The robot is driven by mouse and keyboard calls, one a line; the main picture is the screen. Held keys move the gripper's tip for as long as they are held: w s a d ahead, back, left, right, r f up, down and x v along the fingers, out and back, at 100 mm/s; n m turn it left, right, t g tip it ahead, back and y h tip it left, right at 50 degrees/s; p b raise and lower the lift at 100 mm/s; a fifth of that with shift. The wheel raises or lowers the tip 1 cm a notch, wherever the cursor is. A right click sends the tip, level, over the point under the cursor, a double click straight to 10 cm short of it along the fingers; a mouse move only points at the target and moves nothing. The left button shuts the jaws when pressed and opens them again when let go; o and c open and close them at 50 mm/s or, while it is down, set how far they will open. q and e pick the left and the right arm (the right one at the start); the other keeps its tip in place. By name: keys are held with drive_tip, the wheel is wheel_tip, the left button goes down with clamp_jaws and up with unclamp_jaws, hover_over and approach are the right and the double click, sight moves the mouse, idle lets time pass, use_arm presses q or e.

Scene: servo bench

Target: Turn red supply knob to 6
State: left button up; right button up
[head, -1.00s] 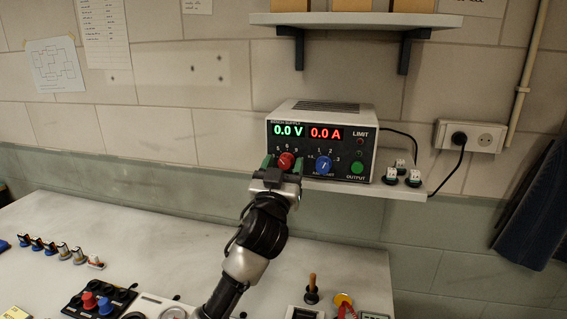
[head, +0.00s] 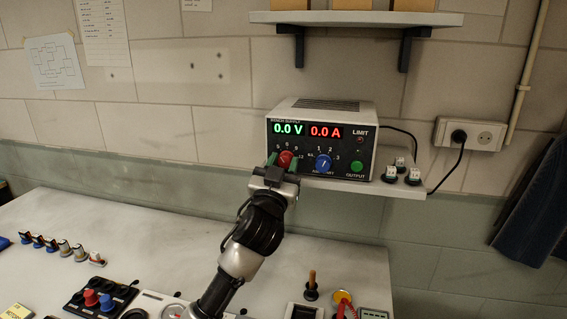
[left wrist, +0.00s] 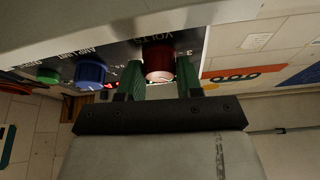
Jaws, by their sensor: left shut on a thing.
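The red knob (head: 286,159) is on the left of the bench supply's front panel (head: 350,170), with numbers printed around it. My left gripper (head: 283,161) is at the panel, its two green fingers shut on the red knob, one on each side. In the left wrist view, the red knob (left wrist: 158,62) sits between the green fingers (left wrist: 162,76) under the word VOLTS. The direction of the knob's pointer cannot be made out. The displays (head: 307,130) read 0.0 V and 0.0 A. My right gripper is not in view.
A blue knob (head: 323,163) and a green button (head: 357,167) are to the right on the same panel. The supply stands on a wall shelf (head: 345,187) with small switches (head: 413,176) at its right. The bench below (head: 150,240) holds several parts.

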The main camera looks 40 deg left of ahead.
use_arm(q)
drive_tip(key=m+h+p, duration=0.1)
drive_tip(key=m, duration=0.1)
drive_tip(key=m+h+p, duration=0.1)
drive_tip(key=m, duration=0.2)
drive_tip(key=shift+r+m+t+h+p, duration=0.15)
drive_tip(key=shift+m+t+h+p, duration=0.15)
drive_tip(key=shift+p, duration=0.05)
drive_tip(key=shift+m+h+p, duration=0.95)
drive_tip(key=shift+m+h, duration=0.05)
drive_tip(key=shift+m, duration=0.8)
drive_tip(key=o, duration=0.9)
